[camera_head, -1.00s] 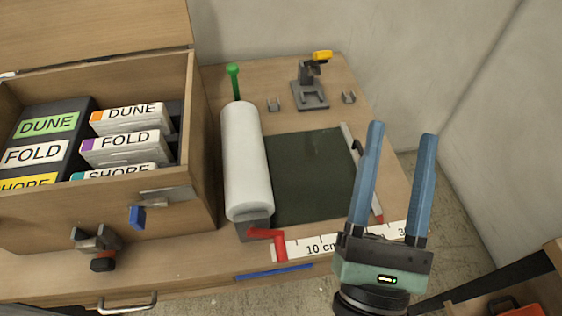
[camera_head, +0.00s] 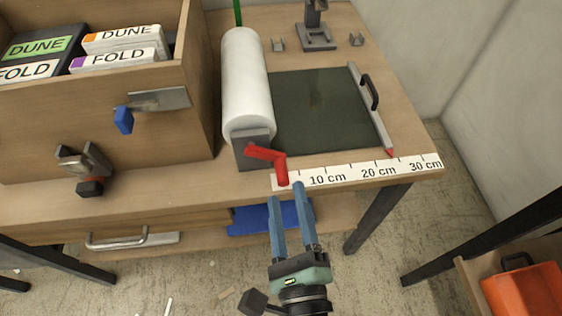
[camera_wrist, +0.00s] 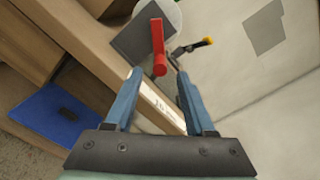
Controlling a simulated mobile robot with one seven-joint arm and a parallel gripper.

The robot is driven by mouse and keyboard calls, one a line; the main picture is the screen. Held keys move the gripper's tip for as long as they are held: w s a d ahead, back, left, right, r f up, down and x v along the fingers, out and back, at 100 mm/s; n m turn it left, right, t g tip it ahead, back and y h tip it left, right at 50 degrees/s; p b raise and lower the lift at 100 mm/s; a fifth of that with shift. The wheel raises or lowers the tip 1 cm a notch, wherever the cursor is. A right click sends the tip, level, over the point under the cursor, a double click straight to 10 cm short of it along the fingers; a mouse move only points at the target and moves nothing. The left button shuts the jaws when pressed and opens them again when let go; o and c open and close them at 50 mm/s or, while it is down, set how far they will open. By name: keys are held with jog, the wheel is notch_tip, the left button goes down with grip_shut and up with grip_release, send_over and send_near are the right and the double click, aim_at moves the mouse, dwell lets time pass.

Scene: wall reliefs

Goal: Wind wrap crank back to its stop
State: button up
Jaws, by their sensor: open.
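The red wrap crank (camera_head: 268,158) sits on a grey bracket (camera_head: 251,150) at the near end of the white wrap roll (camera_head: 246,85). Its handle hangs over the front edge of the table, right of the bracket. My gripper (camera_head: 286,192) is open in front of the table edge, with its blue fingers pointing toward the crank handle. In the wrist view the red crank (camera_wrist: 158,45) shows beyond and between the open fingertips (camera_wrist: 157,75). Nothing is between the fingers, and I cannot tell the exact gap to the handle.
A ruler strip (camera_head: 360,171) runs along the front edge. A dark mat (camera_head: 320,112) and a grey bar with a black handle (camera_head: 372,110) lie right of the roll. A wooden box (camera_head: 100,110) stands at left. A blue item (camera_head: 265,218) lies below the tabletop.

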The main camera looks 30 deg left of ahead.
aim_at(280, 161)
jog(key=x, duration=0.7)
jog(key=shift+p, duration=0.4)
grip_shut()
